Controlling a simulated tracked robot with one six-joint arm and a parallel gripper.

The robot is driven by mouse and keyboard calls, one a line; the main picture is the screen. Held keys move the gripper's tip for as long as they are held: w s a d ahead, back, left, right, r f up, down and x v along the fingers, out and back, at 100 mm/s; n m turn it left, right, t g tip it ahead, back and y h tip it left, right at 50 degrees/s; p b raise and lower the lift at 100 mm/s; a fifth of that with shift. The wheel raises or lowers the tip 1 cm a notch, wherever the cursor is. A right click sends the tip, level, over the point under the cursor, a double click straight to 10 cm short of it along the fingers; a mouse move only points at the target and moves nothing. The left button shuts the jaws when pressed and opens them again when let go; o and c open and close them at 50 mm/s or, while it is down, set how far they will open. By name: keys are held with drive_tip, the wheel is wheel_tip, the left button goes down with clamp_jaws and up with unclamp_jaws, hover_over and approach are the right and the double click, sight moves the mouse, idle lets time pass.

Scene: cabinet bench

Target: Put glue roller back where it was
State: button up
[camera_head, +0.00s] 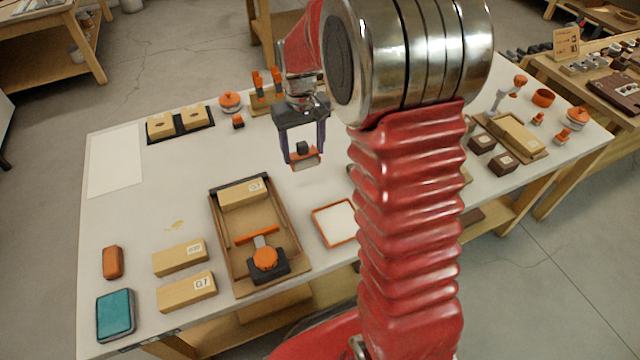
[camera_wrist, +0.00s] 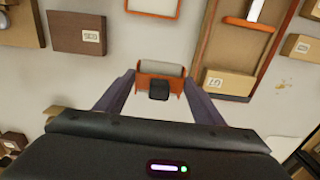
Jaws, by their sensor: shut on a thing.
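My gripper (camera_head: 304,154) is shut on the glue roller (camera_head: 305,163), a small orange frame with a pale roller and a black knob. It hangs above the white bench, behind and right of the wooden tray. In the wrist view the glue roller (camera_wrist: 160,70) sits between both fingers, with its pale roller on the far side from the wrist. It appears clear of the bench top, though the exact height is hard to tell.
A wooden tray (camera_head: 219,242) holds a labelled block and an orange-handled tool. An orange-rimmed white pad (camera_head: 333,222) lies right of it. A rack with orange-topped uprights (camera_head: 262,105) stands behind my gripper. My red arm hides the bench's middle right.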

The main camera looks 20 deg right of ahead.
drive_tip(key=d, duration=0.1)
drive_tip(key=s+d, duration=0.1)
drive_tip(key=d+r, duration=0.1)
drive_tip(key=shift+s+d, duration=0.15)
drive_tip(key=shift+s, duration=0.05)
wheel_tip(320, 180, down, 6)
drive_tip(key=shift+f, duration=0.2)
idle(0.3)
drive_tip(key=shift+f, duration=1.9)
drive_tip(key=o, duration=1)
drive_tip(key=shift+o, duration=0.2)
